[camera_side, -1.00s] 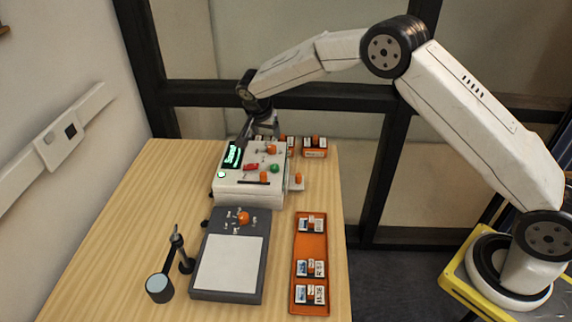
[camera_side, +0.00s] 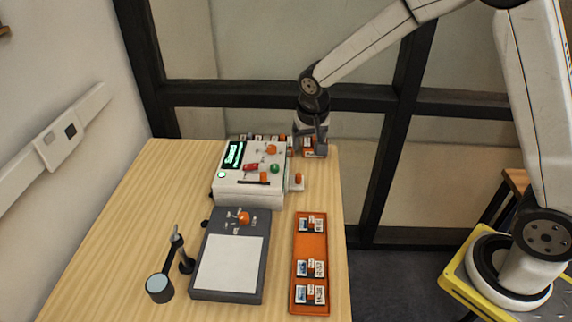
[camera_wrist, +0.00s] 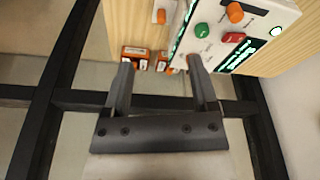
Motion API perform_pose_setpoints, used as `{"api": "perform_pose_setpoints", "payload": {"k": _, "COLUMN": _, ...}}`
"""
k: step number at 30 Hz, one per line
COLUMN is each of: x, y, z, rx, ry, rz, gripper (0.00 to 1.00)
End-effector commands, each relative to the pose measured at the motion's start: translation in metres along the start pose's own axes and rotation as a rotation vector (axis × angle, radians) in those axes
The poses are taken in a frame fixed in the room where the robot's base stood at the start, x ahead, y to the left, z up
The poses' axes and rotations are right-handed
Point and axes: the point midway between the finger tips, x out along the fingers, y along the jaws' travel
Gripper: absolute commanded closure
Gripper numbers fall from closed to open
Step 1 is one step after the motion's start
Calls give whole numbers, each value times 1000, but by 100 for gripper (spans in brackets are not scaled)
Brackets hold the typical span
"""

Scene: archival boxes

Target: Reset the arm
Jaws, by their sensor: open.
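My gripper (camera_side: 309,146) hangs at the far right corner of the wooden table in the side view, just right of the white device. In the wrist view my gripper (camera_wrist: 160,68) is open, with its two dark fingers apart and nothing between them in its grip. Small orange-and-white boxes (camera_wrist: 135,54) lie beyond the fingertips. In the side view my gripper partly covers an orange holder with boxes (camera_side: 318,153) at the table's back edge.
The white device (camera_side: 248,190) with green display, red, green and orange knobs stands left of my gripper. A grey light pad (camera_side: 231,263), a magnifier stand (camera_side: 160,288) and an orange tray (camera_side: 311,245) with several boxes are nearer. A dark-framed glass partition (camera_side: 400,125) stands behind.

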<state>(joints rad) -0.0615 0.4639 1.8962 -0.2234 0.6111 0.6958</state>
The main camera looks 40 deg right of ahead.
Motion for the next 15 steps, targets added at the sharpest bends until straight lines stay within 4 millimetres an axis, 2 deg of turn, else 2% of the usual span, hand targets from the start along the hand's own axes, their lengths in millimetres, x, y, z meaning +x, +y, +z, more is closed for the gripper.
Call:
{"api": "perform_pose_setpoints", "payload": {"k": 6, "x": -16, "y": 28, "z": 47, "rx": -148, "ry": -9, "rz": -48, "gripper": 25}}
{"api": "perform_pose_setpoints", "payload": {"k": 15, "x": -29, "y": 65, "z": 115, "rx": -340, "ry": 1, "rz": -102, "gripper": 25}}
